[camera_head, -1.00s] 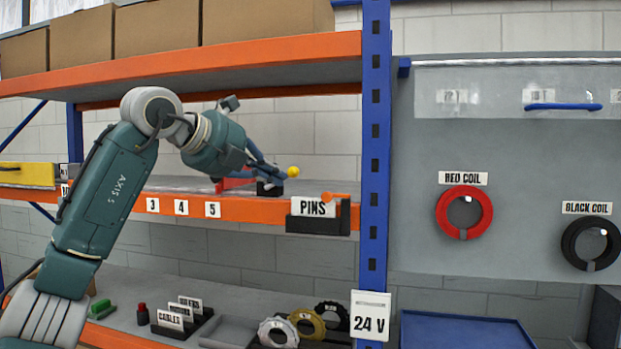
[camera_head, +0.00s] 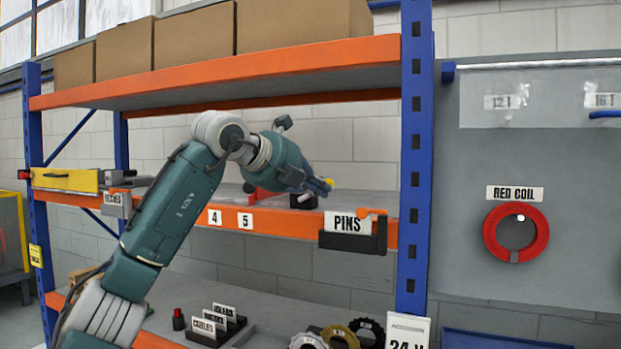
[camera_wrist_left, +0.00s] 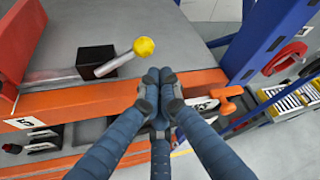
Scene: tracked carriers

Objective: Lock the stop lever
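The stop lever is a short metal rod with a yellow ball knob (camera_wrist_left: 144,47), leaning out to the right from a black block (camera_wrist_left: 96,60) on the middle shelf. In the head view the knob (camera_head: 329,182) is partly covered by my fingers, and the black block (camera_head: 303,201) shows behind them. My left gripper (camera_wrist_left: 160,76) has its blue fingers drawn together with nothing between them. It also shows in the head view (camera_head: 320,187). In the wrist view its tips lie just below and right of the knob, apparently not holding it. My right gripper is out of view.
A PINS holder (camera_head: 347,222) with an orange pin hangs on the shelf's front edge, close to my fingers. A blue upright (camera_head: 416,160) stands to the right. A red part (camera_wrist_left: 18,38) sits left of the black block. The upper shelf (camera_head: 240,72) is overhead.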

